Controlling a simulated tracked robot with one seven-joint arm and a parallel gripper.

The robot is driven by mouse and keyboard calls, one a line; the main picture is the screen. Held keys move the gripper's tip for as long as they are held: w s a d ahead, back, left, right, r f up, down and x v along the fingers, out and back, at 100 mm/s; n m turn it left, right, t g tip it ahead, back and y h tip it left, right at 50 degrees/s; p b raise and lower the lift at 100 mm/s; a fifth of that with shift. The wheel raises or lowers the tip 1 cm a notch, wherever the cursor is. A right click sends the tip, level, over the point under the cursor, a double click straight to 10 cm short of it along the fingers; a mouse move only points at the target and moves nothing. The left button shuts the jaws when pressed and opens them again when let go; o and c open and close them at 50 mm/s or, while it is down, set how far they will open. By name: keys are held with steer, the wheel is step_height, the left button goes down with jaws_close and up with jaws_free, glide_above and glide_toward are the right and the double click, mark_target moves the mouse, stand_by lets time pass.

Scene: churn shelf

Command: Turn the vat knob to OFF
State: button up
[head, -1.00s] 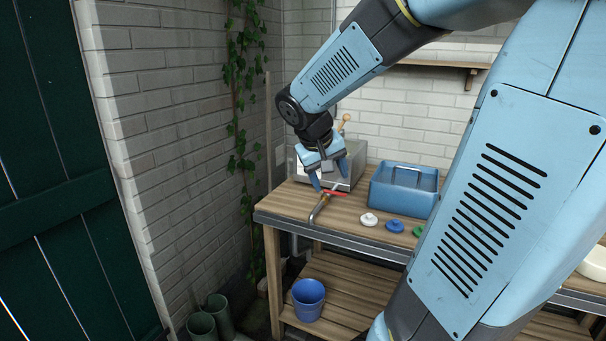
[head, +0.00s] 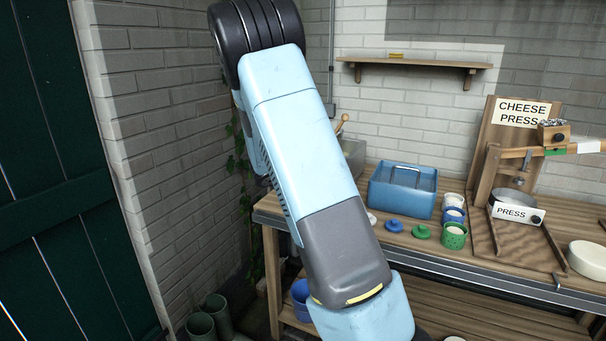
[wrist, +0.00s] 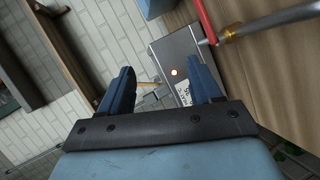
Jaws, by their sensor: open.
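The vat, a grey metal box (head: 355,152), stands at the left back of the wooden table; my arm hides most of it in the head view. I cannot make out the knob. A red lever (wrist: 204,20) on a metal tap pipe (wrist: 255,27) shows at the upper right. My gripper (wrist: 162,72) is open and empty, with the vat's face beyond its right finger. It is hidden in the head view.
A blue toolbox-like bin (head: 403,190), blue lid (head: 394,226), green lid (head: 422,232) and several small cups stand right of the vat. The cheese press (head: 510,170) is farther right. A brick wall (head: 160,130) bounds the left; a shelf (head: 415,63) hangs above.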

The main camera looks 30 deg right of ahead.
steer(key=w+a+f+n+t, duration=0.1)
steer(key=w+f+n+t, duration=0.1)
steer(key=w+f, duration=0.1)
steer(key=w+a+f+n+t, duration=0.1)
steer(key=w+f+n+t, duration=0.1)
steer(key=w+f, duration=0.2)
steer(key=w+a+f+n+t, duration=0.1)
steer(key=w+f+n+t, duration=0.1)
steer(key=w, duration=0.4)
steer(key=shift+w+a+f+n+t, duration=0.1)
steer(key=shift+w+f+n+t, duration=0.05)
steer(key=shift+f+t, duration=0.2)
steer(key=shift+w+a+f+n+t, duration=0.15)
steer(key=shift+f+t, duration=0.1)
steer(key=shift+f, duration=0.2)
steer(key=x, duration=1.3)
steer(key=shift+w+d+r, duration=0.15)
steer(key=shift+w+d, duration=0.05)
steer(key=shift+d, duration=0.15)
steer(key=shift+c, duration=0.5)
steer(key=c, duration=0.9)
steer(key=shift+a, duration=0.25)
steer(key=shift+c, duration=0.3)
steer(key=shift+d, duration=0.15)
